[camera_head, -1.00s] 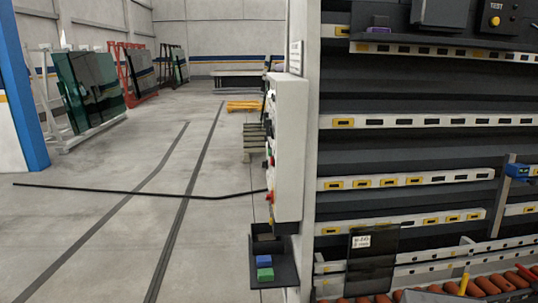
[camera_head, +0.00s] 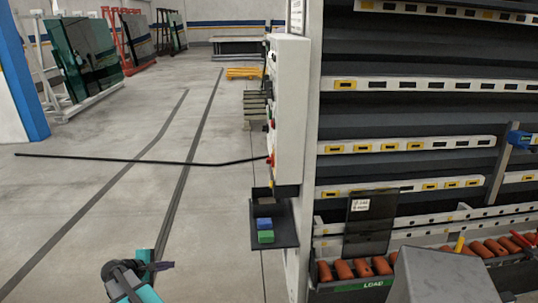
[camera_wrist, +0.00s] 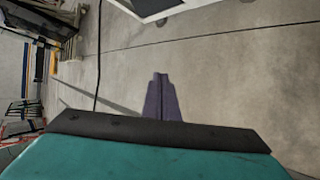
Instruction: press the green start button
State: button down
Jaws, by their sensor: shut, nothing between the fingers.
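The white control box (camera_head: 290,110) is fixed to the washer's frame post in the middle of the head view. I see it almost edge-on, and its buttons show as small bumps along its left edge. A red one (camera_head: 270,148) sits low on it. I cannot make out the green start button clearly. My gripper (camera_head: 160,266) is at the lower left, below and left of the box and well apart from it. In the wrist view, its purple fingers (camera_wrist: 161,98) are shut together with nothing between them, over bare floor.
A dark tray (camera_head: 288,232) with a blue block (camera_head: 264,223) and a green block (camera_head: 265,236) juts out below the box. A thin black cable or rod (camera_head: 150,160) runs left from the box. The washer's rails and rollers (camera_head: 365,267) are at right.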

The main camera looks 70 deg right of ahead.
aim_at(270, 115)
jog(key=s+d+r+g+h, duration=0.1)
jog(key=s+d+r+h, duration=0.15)
jog(key=d+r, duration=0.85)
jog(key=s+d+r+g+h, duration=0.1)
jog(key=s+d+r+h, duration=0.15)
jog(key=d+r, duration=0.8)
jog(key=s+d+r+g+h, duration=0.1)
jog(key=s+d+r, duration=0.2)
jog(key=r, duration=0.6)
jog(key=s+d+r+g+h+b, duration=0.1)
jog(key=s+d+r+g, duration=0.1)
jog(key=s+r, duration=0.3)
jog(key=s+d+r+g+h, duration=0.1)
jog(key=s+d+r, duration=0.3)
jog(key=r, duration=0.9)
jog(key=shift+s+r+g+h, duration=0.15)
jog(key=shift+r+g+h, duration=0.15)
jog(key=shift+h, duration=0.3)
jog(key=shift+s, duration=0.1)
jog(key=s+d, duration=0.3)
jog(key=s, duration=0.5)
